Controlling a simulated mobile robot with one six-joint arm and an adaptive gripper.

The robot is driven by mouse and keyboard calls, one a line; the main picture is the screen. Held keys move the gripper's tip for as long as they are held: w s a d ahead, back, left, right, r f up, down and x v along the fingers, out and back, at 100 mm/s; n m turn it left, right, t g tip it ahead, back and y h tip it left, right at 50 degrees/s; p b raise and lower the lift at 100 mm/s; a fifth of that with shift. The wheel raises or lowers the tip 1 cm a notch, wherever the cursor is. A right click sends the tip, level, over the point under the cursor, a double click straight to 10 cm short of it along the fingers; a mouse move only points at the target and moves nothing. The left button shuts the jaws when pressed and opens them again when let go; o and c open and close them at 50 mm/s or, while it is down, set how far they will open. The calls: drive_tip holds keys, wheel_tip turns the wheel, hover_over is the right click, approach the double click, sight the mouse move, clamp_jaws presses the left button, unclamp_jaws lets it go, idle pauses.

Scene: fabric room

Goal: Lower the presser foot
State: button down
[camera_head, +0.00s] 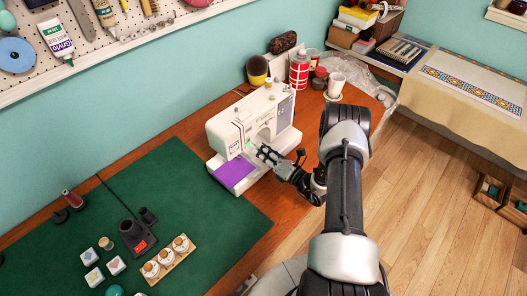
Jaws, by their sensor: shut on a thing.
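A white sewing machine (222,132) stands on the wooden table near the wall. A purple cloth (233,173) lies flat on its bed, under the needle end. My gripper (259,150) reaches in from the right, below the machine's upper arm and close beside the needle end. Its fingers are shut on a small part of the machine there. The part is too small to make out clearly. The presser foot and its height above the cloth cannot be made out at this size.
A green mat (190,206) covers the table at left, with spools on a wooden holder (165,262) and a dark device (137,238). The mat's area near the machine is clear.

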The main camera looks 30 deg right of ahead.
idle(0.4)
drive_tip(key=c, duration=1.5)
unclamp_jaws()
drive_tip(key=v, duration=1.2)
